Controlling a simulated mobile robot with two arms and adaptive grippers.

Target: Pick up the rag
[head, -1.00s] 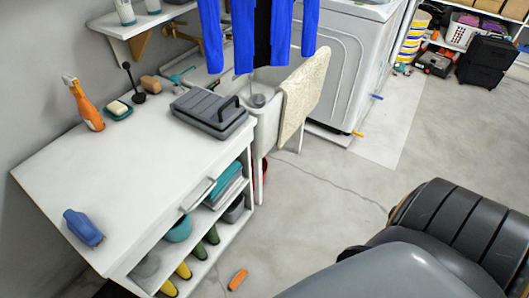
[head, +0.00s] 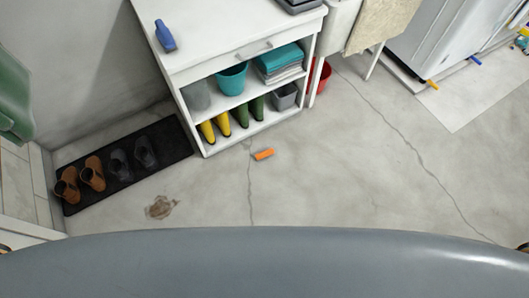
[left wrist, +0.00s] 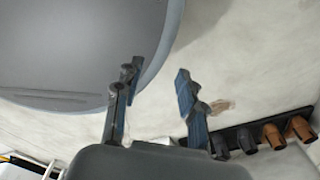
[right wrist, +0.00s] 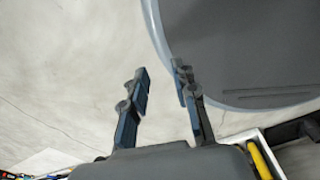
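No item is clearly marked as the rag. A beige cloth (head: 383,22) hangs over the edge of the sink at the top right. Folded teal and white cloths (head: 280,63) lie on the cabinet's upper shelf. A small orange item (head: 264,154) lies on the floor in front of the cabinet; I cannot tell what it is. A flat brown patch (head: 160,207), a stain or a cloth, is on the floor. My left gripper (left wrist: 157,77) and right gripper (right wrist: 160,80) are open and empty, away from these things. Neither gripper can be made out in the head view.
A white cabinet (head: 240,48) holds a teal bucket (head: 232,79) and yellow and green boots. A blue bottle (head: 165,36) is on top. A black mat (head: 122,200) with shoes lies left. A red bucket (head: 321,76) is beside the cabinet.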

